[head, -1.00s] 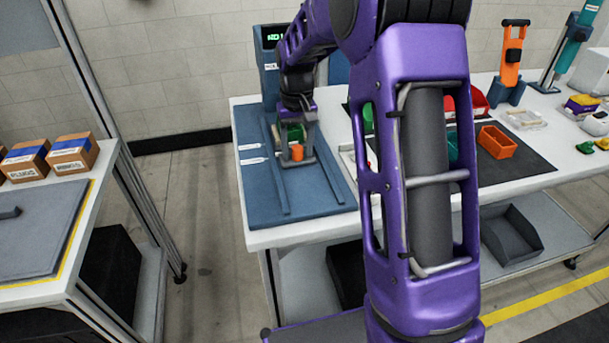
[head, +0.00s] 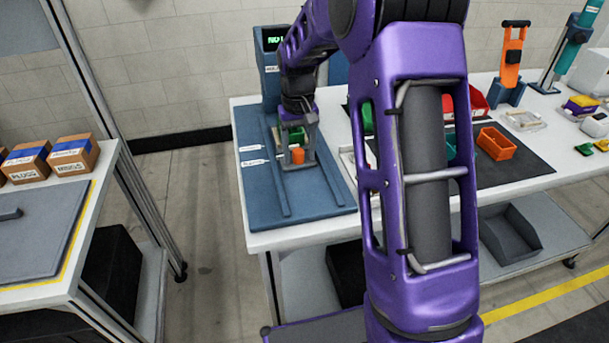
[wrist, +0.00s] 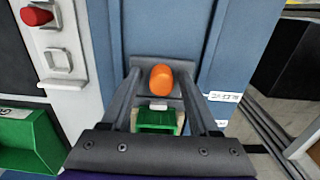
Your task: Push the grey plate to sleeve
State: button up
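The grey plate (wrist: 140,65) lies on the blue fixture board (head: 258,205) at the fingertips of my gripper (wrist: 161,85). An upright orange cylinder (wrist: 161,80) stands at the plate and also shows in the head view (head: 298,156). My gripper's two fingers are spread to either side of the cylinder; I cannot tell whether they touch the plate. A green piece (wrist: 158,122) with a small white part lies between the fingers, on the gripper's side of the cylinder. My wrist and fingers hide part of the plate. I cannot make out a sleeve for certain.
Two raised blue rails (head: 272,175) run along the board beside my gripper. A display box (head: 270,65) stands at its far end. Right of the board are a dark mat with an orange bin (head: 495,143), and red and green bins. The board's near end is clear.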

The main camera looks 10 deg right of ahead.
jog(key=shift+w+a+r+p, duration=0.1)
jog(key=shift+r+p, duration=0.9)
jog(key=shift+r, duration=0.75)
jog(key=shift+w+r+p, duration=0.1)
jog(key=shift+r+p, duration=0.85)
jog(key=shift+r, duration=0.75)
